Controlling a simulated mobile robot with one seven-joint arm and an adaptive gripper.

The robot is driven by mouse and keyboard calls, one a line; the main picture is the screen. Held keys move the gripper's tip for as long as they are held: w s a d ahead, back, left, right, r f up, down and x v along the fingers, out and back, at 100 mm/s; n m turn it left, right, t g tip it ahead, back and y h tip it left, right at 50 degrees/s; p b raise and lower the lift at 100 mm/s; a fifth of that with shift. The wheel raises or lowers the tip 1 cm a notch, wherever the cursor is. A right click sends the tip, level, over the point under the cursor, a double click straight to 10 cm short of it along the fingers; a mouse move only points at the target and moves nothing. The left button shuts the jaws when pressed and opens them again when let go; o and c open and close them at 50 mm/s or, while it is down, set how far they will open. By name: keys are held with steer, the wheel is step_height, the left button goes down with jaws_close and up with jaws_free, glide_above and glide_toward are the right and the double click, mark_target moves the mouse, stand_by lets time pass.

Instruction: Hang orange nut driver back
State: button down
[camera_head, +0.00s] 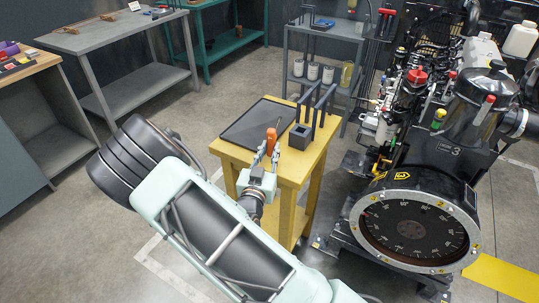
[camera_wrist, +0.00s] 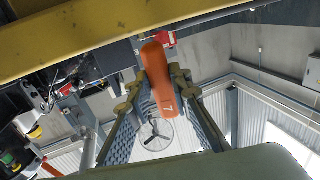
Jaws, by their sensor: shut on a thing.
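The orange nut driver (camera_head: 271,139) stands roughly upright between the fingers of my gripper (camera_head: 268,153), over the front part of the yellow table (camera_head: 236,153). In the wrist view the orange handle (camera_wrist: 162,88) with a "7" on it lies between the two fingers of my gripper (camera_wrist: 155,82), which are shut on it. The driver's shaft cannot be made out. A dark rack with tall upright posts (camera_head: 318,108) and a small square block (camera_head: 299,137) stands on the table to the right of the driver.
A black mat (camera_head: 258,122) covers the table's left part. A large diesel engine (camera_head: 420,180) stands close on the right. A grey shelf cart (camera_head: 322,35) is behind the table, and a grey workbench (camera_head: 112,35) is at the back left. Open floor lies left of the table.

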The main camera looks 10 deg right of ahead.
steer(key=shift+f, duration=0.85)
steer(key=c, duration=1.8)
jaws_free()
steer(key=shift+o, duration=0.2)
